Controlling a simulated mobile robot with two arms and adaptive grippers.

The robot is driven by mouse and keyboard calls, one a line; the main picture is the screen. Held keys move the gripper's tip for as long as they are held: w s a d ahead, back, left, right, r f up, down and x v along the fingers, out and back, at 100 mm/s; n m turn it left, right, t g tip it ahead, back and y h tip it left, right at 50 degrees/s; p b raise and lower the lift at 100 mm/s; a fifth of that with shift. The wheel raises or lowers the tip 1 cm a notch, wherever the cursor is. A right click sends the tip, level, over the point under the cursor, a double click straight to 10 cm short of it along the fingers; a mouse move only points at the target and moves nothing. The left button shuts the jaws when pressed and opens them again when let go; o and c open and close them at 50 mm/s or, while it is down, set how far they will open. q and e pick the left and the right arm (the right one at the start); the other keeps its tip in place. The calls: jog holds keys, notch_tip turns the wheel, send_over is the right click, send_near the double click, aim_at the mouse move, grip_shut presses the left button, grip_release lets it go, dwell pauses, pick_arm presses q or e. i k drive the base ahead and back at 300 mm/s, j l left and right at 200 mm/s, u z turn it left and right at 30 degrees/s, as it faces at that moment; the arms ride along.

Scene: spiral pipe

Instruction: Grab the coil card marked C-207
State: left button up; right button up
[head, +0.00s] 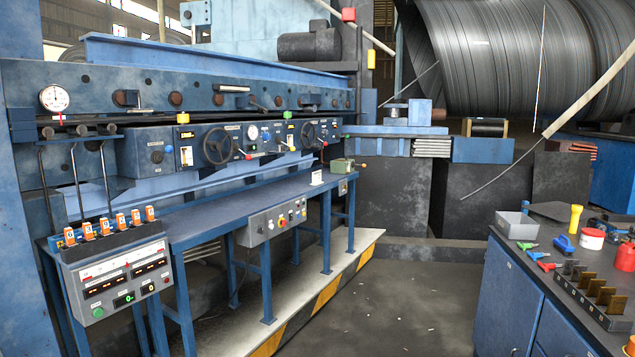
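No marking C-207 is readable anywhere in the head view, so I cannot tell which thing is the coil card. A small white card-like piece (316,177) stands on the blue bench of the machine, too small to read. Several brown, plate-like pieces stand upright in a dark slotted rack (590,302) on the right workbench; no writing shows on them. Several orange pieces with small pale labels (104,226) stand in a row above the control box at the left, their labels unreadable. Neither of my grippers is in view.
The right workbench (508,290) also carries a grey bin (516,225), a yellow flashlight-like item (575,218), and red containers (592,238). A large steel coil (520,60) stands behind. The dark floor (405,300) between the benches is open, beside a yellow-black striped platform edge (328,290).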

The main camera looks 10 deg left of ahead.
aim_at(316, 176)
jog(key=i+l, duration=0.1)
jog(key=i, duration=2.5)
jog(key=i+j+u, duration=0.1)
jog(key=i+u, duration=0.25)
jog(key=i, duration=0.35)
jog(key=i+u, duration=0.35)
jog(key=i, duration=0.35)
jog(key=i+l+u, duration=0.35)
jog(key=i, duration=0.3)
